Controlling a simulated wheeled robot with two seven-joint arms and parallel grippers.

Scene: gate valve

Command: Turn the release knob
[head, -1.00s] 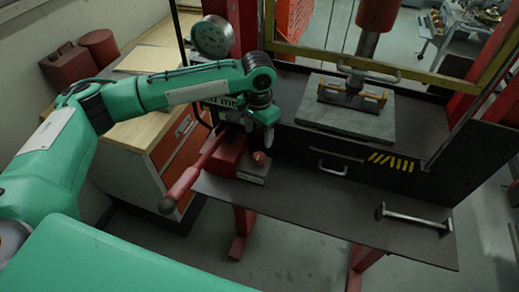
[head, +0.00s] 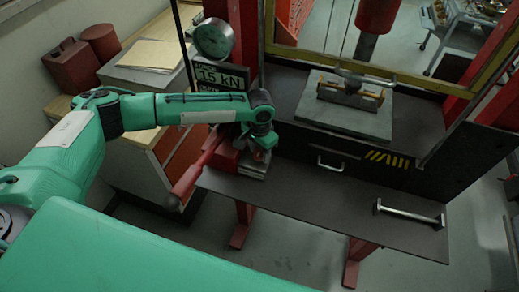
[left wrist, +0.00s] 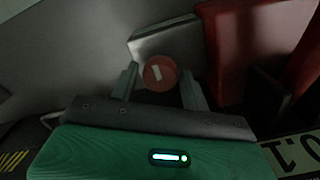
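The release knob (left wrist: 160,73) is a small round red knob with a white mark on its face. It sits on a grey metal block beside a red pump body (head: 222,154). In the head view the knob (head: 259,155) is partly hidden by my left gripper (head: 259,149). My left gripper points down at the knob. In the left wrist view its two fingers (left wrist: 158,85) stand on either side of the knob, with a narrow gap visible at each side. The gripper looks open. My right gripper is not in view.
The red pump handle (head: 192,178) slants down to the left, close to my left gripper. A gauge (head: 212,38) and a "15 kN" display (head: 221,77) stand behind my arm. A metal bar (head: 409,214) lies on the dark shelf (head: 320,205), whose middle is clear.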

